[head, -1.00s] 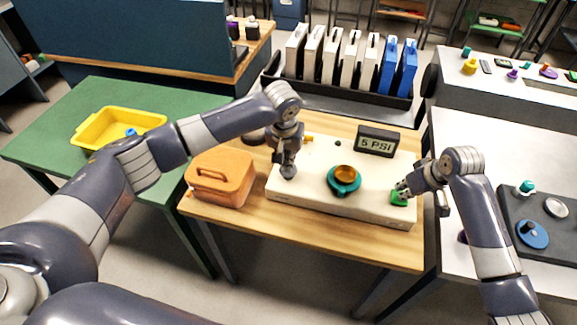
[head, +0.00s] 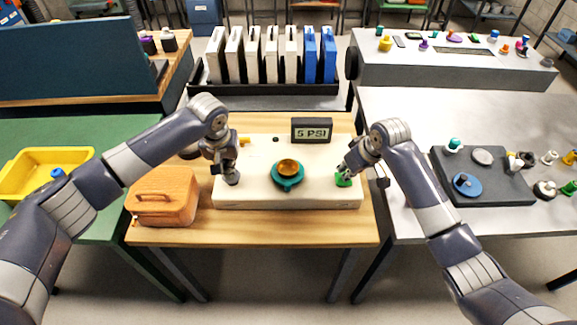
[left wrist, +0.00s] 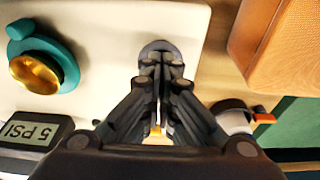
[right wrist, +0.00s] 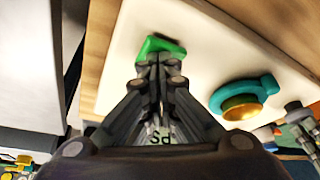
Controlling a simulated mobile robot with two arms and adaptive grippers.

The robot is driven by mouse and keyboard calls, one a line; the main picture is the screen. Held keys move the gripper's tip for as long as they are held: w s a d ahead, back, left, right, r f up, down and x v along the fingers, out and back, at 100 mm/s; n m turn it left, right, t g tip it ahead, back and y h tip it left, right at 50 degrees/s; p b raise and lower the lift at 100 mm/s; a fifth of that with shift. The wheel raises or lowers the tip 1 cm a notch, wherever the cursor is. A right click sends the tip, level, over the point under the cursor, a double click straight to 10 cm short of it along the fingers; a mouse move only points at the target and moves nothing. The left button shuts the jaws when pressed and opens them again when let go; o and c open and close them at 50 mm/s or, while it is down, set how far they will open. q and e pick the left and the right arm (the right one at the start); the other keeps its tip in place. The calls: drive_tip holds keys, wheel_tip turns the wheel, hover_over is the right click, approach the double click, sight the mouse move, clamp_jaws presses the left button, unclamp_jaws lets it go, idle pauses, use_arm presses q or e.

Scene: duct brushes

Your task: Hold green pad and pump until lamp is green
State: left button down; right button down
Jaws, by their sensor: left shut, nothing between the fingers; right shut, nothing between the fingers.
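A cream board (head: 255,200) on the wooden table carries a display (head: 312,130) reading "5 PSI". The green pad (head: 343,181) is at its right end. My right gripper (head: 344,171) is shut with its tips at the pad; in the right wrist view the pad (right wrist: 158,45) shows just past the tips. My left gripper (head: 230,172) is shut, its tips at a dark grey round knob (head: 232,180), also seen in the left wrist view (left wrist: 161,46). An amber dome (head: 288,166) sits in a teal ring (head: 287,182) between them. I cannot tell whether either gripper presses down.
An orange-brown case (head: 163,198) stands left of the board. A rack of white and blue panels (head: 265,88) is behind. A dark tray (head: 485,190) lies on the right table. A yellow bin (head: 45,172) is far left.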

use_arm(q)
drive_tip(key=shift+f, duration=0.65)
drive_tip(key=shift+r, duration=1.15)
